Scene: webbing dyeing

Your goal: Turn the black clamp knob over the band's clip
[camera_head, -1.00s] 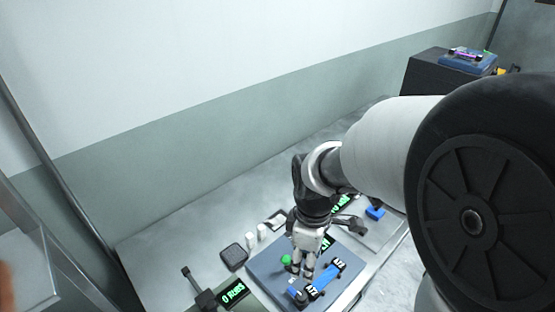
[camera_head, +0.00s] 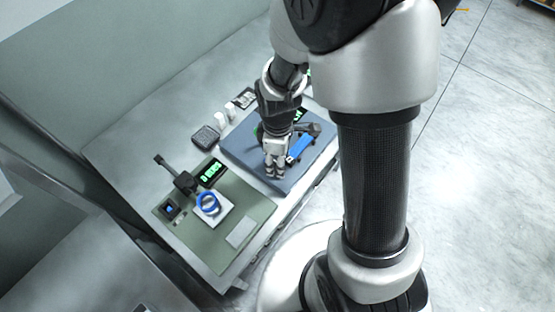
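A blue-grey board (camera_head: 240,152) lies on the bench and bears a blue bar (camera_head: 301,147). A dark piece (camera_head: 314,129) sits at the bar's upper end; I cannot tell if it is the black clamp knob. The band's clip cannot be made out. My gripper (camera_head: 274,175) points down over the board, just left of the blue bar's lower end. Its fingertips are small and close to each other; I cannot tell how far apart they are, and no held thing shows.
Left of it, a green board (camera_head: 256,206) holds a blue ring (camera_head: 208,203) on a white block, a black levered post (camera_head: 184,182) and a green-lit display (camera_head: 212,172). My arm blocks the right side.

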